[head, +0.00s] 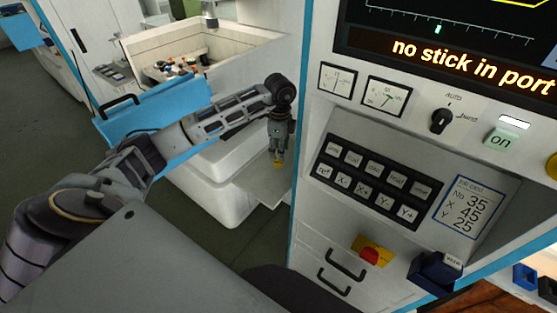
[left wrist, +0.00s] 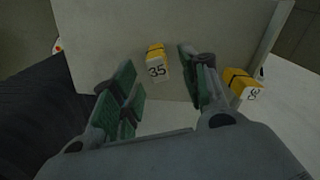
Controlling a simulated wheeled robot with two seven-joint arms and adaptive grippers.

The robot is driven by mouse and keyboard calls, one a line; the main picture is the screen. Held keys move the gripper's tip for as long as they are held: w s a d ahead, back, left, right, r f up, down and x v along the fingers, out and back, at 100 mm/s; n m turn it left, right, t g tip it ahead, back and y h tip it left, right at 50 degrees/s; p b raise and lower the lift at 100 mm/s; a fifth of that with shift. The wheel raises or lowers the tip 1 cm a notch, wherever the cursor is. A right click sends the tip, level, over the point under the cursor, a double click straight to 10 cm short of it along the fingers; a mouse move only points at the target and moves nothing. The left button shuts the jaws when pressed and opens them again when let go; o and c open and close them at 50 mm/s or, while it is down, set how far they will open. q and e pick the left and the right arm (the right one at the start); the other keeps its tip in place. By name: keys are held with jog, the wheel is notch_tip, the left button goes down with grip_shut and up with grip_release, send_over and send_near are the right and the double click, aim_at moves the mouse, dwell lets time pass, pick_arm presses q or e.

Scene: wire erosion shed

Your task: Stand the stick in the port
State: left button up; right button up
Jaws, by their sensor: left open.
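A yellow stick with a black band and a white end marked 35 (left wrist: 157,62) lies on a pale shelf in the left wrist view. My left gripper (left wrist: 158,88) is open, with its green pads on either side of the line to this stick; I cannot tell whether they touch it. A second yellow stick (left wrist: 244,86) lies outside the right finger, its number hard to read. In the head view my left gripper (head: 279,154) points down over the shelf, with a bit of yellow at its tips. A dark blue block with a white label (head: 437,270) sits on the console; I cannot tell whether it is the port.
The console screen (head: 460,60) reads "no stick in port". A card (head: 469,208) reads No 35, X 45, Y 25. A key panel (head: 376,178) and a red knob on yellow (head: 371,253) are on the console. An open machine tank (head: 195,50) stands behind my left arm.

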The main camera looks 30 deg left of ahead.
dwell(0.3)
pick_arm(q)
jog(key=shift+s+a+f+p, duration=0.15)
jog(key=shift+f+p, duration=0.45)
jog(key=shift+f, duration=0.6)
jog(key=shift+f+p, duration=0.3)
jog(key=shift+f, duration=1.1)
grip_shut()
